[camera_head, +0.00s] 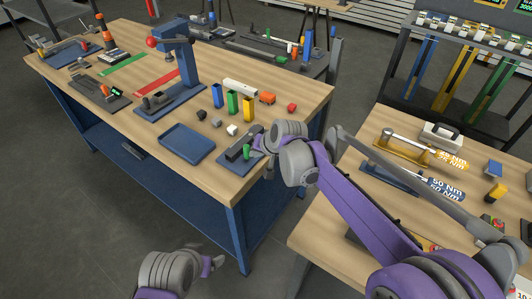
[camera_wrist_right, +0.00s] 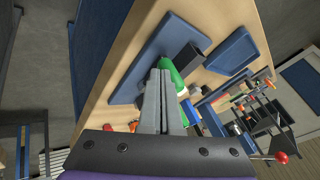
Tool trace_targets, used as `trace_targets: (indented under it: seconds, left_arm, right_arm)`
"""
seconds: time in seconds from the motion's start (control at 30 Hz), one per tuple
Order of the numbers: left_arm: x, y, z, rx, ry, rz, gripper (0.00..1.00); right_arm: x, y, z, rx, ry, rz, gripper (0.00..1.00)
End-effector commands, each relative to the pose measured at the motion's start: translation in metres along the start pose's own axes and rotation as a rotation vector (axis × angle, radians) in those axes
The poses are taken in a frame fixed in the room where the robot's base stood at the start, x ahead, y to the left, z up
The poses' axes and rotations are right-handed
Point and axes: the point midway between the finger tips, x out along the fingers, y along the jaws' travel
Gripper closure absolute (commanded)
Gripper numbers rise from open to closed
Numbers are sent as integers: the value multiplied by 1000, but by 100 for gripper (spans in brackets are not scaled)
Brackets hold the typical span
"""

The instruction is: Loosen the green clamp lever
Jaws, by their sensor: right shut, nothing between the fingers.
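The green clamp lever (camera_head: 247,152) stands on a small blue plate (camera_head: 255,165) with a dark block (camera_head: 236,151), near the front right corner of the left workbench. In the right wrist view the green lever (camera_wrist_right: 171,73) shows just beyond my fingertips, partly hidden by them. The blue plate (camera_wrist_right: 150,60) and dark block (camera_wrist_right: 188,58) lie behind it. My right gripper (camera_wrist_right: 162,78) is shut and empty, close to the lever; I cannot tell whether it touches. My left gripper (camera_head: 214,262) is low at the bottom, away from the bench; its fingers are unclear.
A blue tray (camera_head: 187,143) lies left of the clamp. Blue, green and yellow blocks (camera_head: 233,102) stand behind it, with small cubes nearby. A blue press-like stand (camera_head: 178,60) stands further back. Torque wrenches (camera_head: 395,175) lie on the right bench, under my right arm.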

Motion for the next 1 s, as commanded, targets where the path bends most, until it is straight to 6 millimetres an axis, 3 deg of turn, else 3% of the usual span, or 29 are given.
trace_targets:
  seconds: [1.0]
  left_arm:
    - [1,0,1,0,-1,0,18]
  right_arm:
    - [1,-5,3,-1,-2,-3,100]
